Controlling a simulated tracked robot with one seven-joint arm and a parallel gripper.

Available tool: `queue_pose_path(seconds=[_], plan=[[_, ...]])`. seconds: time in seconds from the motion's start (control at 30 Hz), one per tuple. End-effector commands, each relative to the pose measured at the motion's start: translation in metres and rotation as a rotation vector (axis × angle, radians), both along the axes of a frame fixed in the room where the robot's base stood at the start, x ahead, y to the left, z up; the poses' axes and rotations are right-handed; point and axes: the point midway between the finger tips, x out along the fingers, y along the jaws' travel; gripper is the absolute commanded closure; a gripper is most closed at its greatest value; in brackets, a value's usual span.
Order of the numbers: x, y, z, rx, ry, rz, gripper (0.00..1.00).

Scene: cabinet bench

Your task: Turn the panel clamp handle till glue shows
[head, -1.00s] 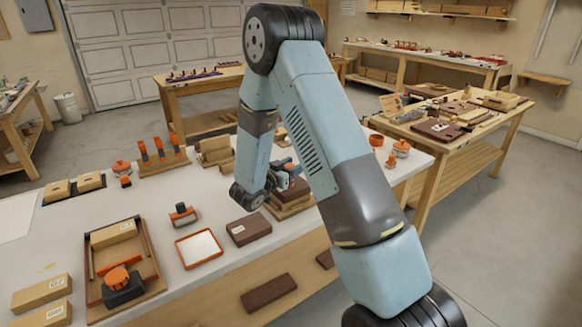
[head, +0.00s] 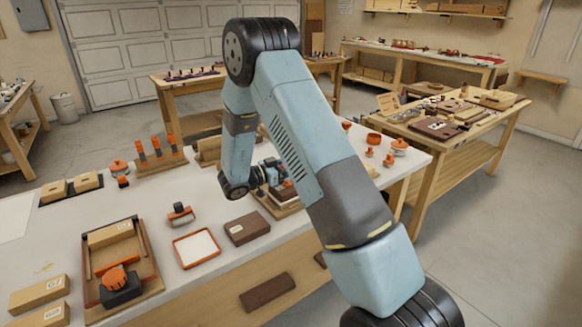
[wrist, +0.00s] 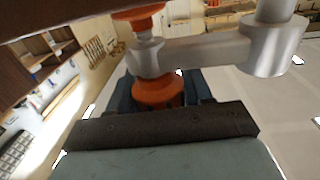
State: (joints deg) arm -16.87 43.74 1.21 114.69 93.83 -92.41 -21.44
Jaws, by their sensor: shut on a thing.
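In the wrist view, the orange clamp handle (wrist: 158,94) sits between the dark fingers of my gripper (wrist: 160,90), which is shut on it. A pale grey metal clamp bar (wrist: 205,50) runs right from the screw above the handle. Another orange part (wrist: 138,14) shows at the top edge. In the head view, my gripper (head: 272,174) reaches right from the wrist over a wooden base (head: 284,209) on the bench, partly behind my arm. The handle is too small and covered to make out there. I cannot see any glue.
A dark brown block (head: 246,229), an orange-rimmed tray (head: 197,262) and a wooden tray (head: 150,288) with an orange-knobbed tool lie left and in front. Orange-topped tools (head: 158,150) stand behind. Orange pots (head: 399,146) stand at the bench's right end.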

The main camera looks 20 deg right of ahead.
Motion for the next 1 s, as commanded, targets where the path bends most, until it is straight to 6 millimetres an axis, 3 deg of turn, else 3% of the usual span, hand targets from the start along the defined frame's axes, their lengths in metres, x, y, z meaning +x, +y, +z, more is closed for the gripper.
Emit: queue_pose_path(seconds=[0.13,0.17,0.37,0.73,1.0], plan=[[0.000,0.000,0.000,0.000,0.001,0.000,0.81],[0.000,0.000,0.000,0.000,0.001,0.000,0.47],[0.000,0.000,0.000,0.000,0.001,0.001,0.29],[-0.002,0.009,0.000,0.001,0.000,0.002,0.29],[-0.012,0.054,-0.001,0.001,0.000,0.004,0.29]])
